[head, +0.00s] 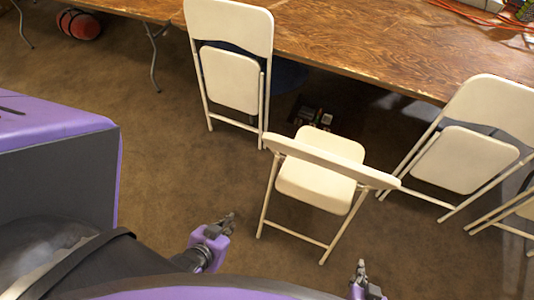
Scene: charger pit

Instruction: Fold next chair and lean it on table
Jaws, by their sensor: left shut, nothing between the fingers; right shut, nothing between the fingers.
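An unfolded white chair (315,185) stands in the middle of the floor, its backrest towards me and its seat beyond. A folded white chair (229,80) leans on the wooden table (330,42) at the upper middle. Another folded white chair (478,160) leans on the table at the right. My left gripper (229,218) is shut and empty, left of the unfolded chair's legs and apart from it. My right gripper (360,266) is shut and empty, low in the view, nearer to me than the chair and apart from it.
Part of a further white chair (515,212) shows at the right edge. Small dark items (312,114) lie on the floor under the table. A red rolled item (79,24) lies at the upper left. Orange cable (470,12) lies on the table. The brown carpet at left is clear.

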